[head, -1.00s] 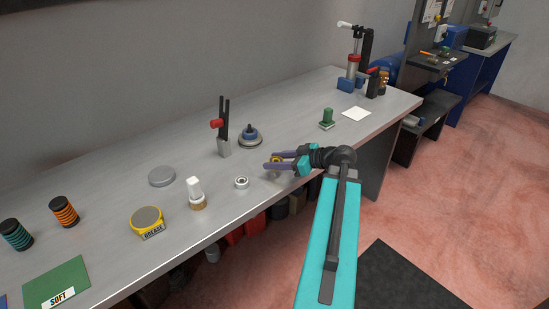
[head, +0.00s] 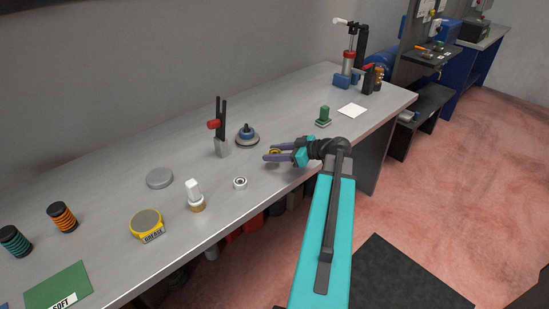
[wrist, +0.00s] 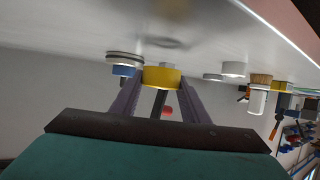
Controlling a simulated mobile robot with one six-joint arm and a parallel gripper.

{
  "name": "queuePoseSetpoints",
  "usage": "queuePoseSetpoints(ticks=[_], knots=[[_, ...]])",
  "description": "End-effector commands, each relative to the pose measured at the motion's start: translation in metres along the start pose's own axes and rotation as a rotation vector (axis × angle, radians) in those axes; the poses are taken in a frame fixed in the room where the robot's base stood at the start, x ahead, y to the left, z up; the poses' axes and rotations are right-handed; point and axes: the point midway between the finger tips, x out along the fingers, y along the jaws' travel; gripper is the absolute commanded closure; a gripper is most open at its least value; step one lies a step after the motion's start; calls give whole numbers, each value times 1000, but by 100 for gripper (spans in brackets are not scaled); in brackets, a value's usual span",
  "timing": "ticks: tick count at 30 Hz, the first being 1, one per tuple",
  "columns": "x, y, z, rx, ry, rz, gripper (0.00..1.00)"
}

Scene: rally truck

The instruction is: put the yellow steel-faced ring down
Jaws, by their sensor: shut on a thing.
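The yellow steel-faced ring (head: 274,152) is between the fingers of my gripper (head: 268,155), over the bench near its front edge. In the wrist view, which shows the bench upside down, the yellow ring (wrist: 162,78) sits between the two purple fingers (wrist: 158,100). The gripper is shut on it. A dark round shadow or reflection lies on the bench close to the ring. I cannot tell whether the ring touches the bench; it looks slightly apart from it. The fingers partly hide the ring in the head view.
On the grey bench (head: 110,195), a silver ring (head: 240,183) and a white-topped brush (head: 195,195) stand left of my gripper. A blue-centred round part (head: 247,136) and a red-handled clamp (head: 219,130) stand behind. A green block (head: 323,116) is to the right. Bare bench surrounds the gripper.

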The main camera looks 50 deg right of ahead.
Motion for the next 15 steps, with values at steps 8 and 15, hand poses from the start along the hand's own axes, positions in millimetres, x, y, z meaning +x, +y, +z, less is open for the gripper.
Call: queuePoseSetpoints(ticks=[8, 15], knots=[[8, 3, 26, 3, 0, 3, 99], [12, 2, 33, 1, 1, 1, 99]])
